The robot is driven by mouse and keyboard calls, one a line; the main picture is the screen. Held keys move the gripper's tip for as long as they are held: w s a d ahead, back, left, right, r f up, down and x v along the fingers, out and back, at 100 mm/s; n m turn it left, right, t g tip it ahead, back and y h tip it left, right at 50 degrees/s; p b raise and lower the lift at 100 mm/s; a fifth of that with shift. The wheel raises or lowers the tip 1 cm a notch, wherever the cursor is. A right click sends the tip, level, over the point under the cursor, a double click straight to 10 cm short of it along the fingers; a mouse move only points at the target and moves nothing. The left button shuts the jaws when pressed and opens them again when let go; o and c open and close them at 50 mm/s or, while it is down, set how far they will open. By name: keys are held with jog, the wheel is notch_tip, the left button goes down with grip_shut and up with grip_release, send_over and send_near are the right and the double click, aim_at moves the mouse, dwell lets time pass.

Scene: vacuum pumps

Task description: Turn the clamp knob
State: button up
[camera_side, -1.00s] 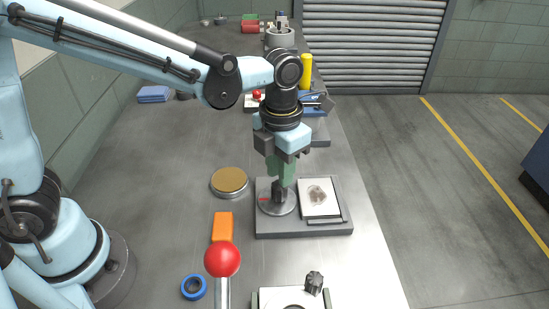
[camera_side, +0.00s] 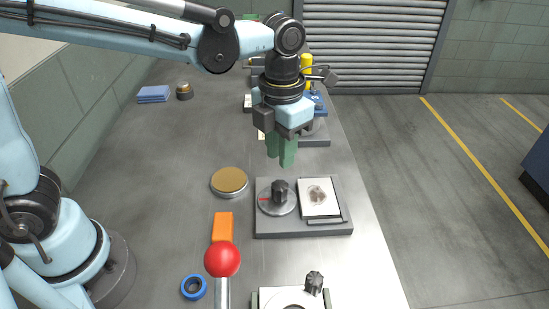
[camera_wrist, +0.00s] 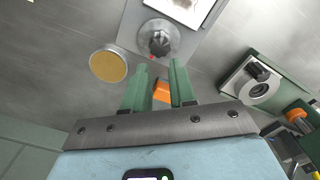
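A black knob (camera_side: 280,189) stands upright on a round grey dial with a red mark, at the left of a grey base plate (camera_side: 290,231). It also shows in the wrist view (camera_wrist: 159,44). A second dark knob (camera_side: 314,280) sits on a fixture at the bottom edge of the side view; I cannot tell from looks alone which is the clamp knob. My gripper (camera_side: 280,161) is above the dial knob, pointing down, clear of it. In the wrist view its two green fingers (camera_wrist: 158,70) are apart with nothing between them.
A white panel (camera_side: 320,198) lies on the base plate. A gold disc (camera_side: 229,181), an orange block (camera_side: 222,226), a blue ring (camera_side: 194,287) and a red-balled lever (camera_side: 222,260) stand to the left and front. More equipment stands behind my gripper.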

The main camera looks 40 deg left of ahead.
jog(key=shift+r, duration=0.95)
